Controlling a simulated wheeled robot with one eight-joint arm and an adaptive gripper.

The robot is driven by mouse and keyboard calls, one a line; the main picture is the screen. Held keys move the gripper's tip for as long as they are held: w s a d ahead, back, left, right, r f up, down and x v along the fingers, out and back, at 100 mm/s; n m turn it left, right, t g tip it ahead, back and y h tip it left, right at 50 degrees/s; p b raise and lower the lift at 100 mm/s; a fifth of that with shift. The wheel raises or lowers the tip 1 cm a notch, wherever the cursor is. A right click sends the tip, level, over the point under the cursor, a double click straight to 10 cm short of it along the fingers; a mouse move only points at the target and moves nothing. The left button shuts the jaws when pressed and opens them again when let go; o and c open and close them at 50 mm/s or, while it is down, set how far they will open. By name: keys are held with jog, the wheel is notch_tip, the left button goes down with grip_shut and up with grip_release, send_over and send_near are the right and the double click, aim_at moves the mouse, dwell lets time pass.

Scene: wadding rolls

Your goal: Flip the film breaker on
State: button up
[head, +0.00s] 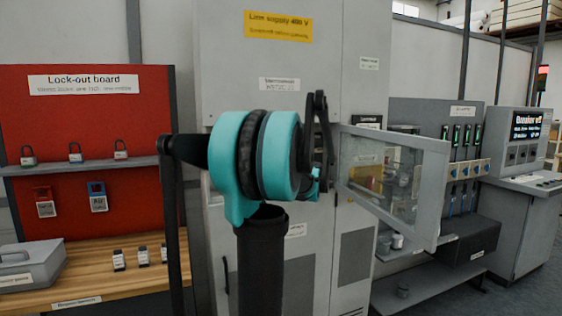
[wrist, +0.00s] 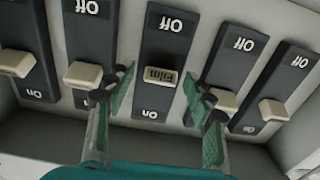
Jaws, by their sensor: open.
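In the wrist view the film breaker (wrist: 162,77) is the middle one of a row of dark breakers. Its cream lever bears the label Film and stands between the Off and On marks. It sits a little farther from On than the neighbouring levers and shows more of its labelled face. The lettering is upside down in this view. My gripper (wrist: 158,84) is open, one fingertip on each side of the film breaker's plate. I cannot tell whether it touches the lever. In the head view my arm hides the breakers.
Neighbouring breakers (wrist: 84,74) stand close on both sides; my right finger partly covers one lever (wrist: 222,100). In the head view an open glazed door (head: 436,200) juts out right of my arm. A console screen (head: 527,126) reads Breaker off. A lock-out board (head: 90,115) stands left.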

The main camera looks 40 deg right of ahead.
jog(key=c, duration=1.1)
jog(key=shift+c, duration=0.3)
jog(key=shift+o, duration=0.2)
jog(key=shift+r+g+y, duration=0.2)
jog(key=shift+r+g, duration=0.15)
jog(key=shift+g, duration=0.4)
jog(key=shift+r+g+y, duration=0.2)
jog(key=shift+r+g, duration=0.15)
jog(key=shift+g, duration=0.4)
jog(key=shift+w+r+g+y, duration=0.1)
jog(key=shift+r+g+y, duration=0.2)
jog(key=shift+g, duration=0.6)
jog(key=shift+r+g+y, duration=0.1)
jog(key=shift+r+g, duration=0.25)
jog(key=shift+g, duration=0.55)
jog(key=shift+c, duration=0.2)
